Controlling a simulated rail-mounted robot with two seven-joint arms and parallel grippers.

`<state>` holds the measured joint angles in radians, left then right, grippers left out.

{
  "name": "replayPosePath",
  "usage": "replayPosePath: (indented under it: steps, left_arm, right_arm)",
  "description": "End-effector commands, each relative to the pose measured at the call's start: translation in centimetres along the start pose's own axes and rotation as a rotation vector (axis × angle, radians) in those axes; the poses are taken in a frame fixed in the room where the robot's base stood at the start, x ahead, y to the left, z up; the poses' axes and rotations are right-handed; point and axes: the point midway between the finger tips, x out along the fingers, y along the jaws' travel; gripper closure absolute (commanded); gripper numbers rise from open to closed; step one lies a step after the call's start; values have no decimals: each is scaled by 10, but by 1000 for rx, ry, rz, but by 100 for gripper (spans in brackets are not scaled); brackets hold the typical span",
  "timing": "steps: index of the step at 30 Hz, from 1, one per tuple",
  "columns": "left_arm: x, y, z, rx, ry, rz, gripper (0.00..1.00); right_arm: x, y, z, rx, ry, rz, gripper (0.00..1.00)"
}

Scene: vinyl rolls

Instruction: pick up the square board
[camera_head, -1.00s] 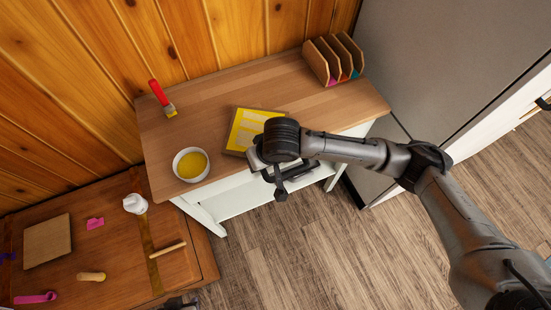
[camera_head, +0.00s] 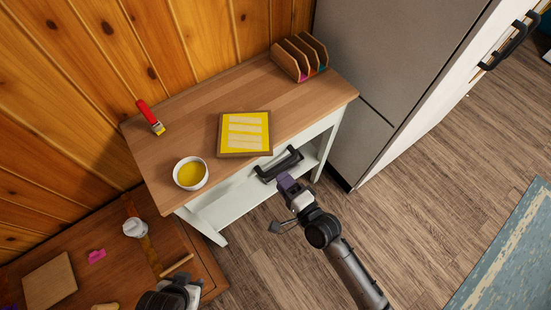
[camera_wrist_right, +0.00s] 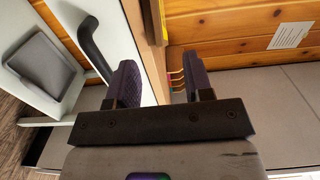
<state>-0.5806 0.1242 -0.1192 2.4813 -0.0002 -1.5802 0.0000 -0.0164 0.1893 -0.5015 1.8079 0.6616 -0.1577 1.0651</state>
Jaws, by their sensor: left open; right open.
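A square board (camera_head: 244,133) with a brown edge and a yellow face with pale stripes lies flat on the small wooden table, near its front edge. A plain wooden square board (camera_head: 50,282) lies on the lower brown table at left. My right gripper (camera_head: 287,186) is open and empty, in front of the small table beside its dark handle, apart from the striped board. Its two dark fingers stand apart in the right wrist view (camera_wrist_right: 161,88). My left gripper (camera_head: 177,290) is at the bottom edge, over the lower table's corner; its fingers are partly cut off.
On the small table (camera_head: 190,118) are a bowl of yellow paint (camera_head: 190,173), a red-handled brush (camera_head: 150,117) and a slotted wooden organizer (camera_head: 300,57). A dark handle (camera_head: 279,165) juts from its front. A grey cabinet (camera_head: 385,60) stands at right. Floor is free at front right.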

Motion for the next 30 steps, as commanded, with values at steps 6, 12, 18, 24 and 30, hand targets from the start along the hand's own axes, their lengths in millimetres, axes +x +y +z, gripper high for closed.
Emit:
replayPosePath:
  steps: [6, 12, 18, 24, 30]
  left_arm:
    - [5, 3, 2, -6, 0, 7, 57]
    - [15, 5, 4, -10, 0, 10, 57]
    - [24, 4, 7, -7, -1, 8, 57]
    - [27, 2, 9, -1, -2, 3, 57]
    - [29, 1, 10, 4, -2, -1, 57]
  right_arm:
    - [12, 2, -2, 10, 19, -13, 53]
    - [38, 3, -3, 9, 18, -12, 53]
    - [64, 2, -3, 8, 18, -12, 53]
    - [83, 1, -3, 9, 17, -10, 53]
    - [94, 1, -3, 9, 16, -9, 53]
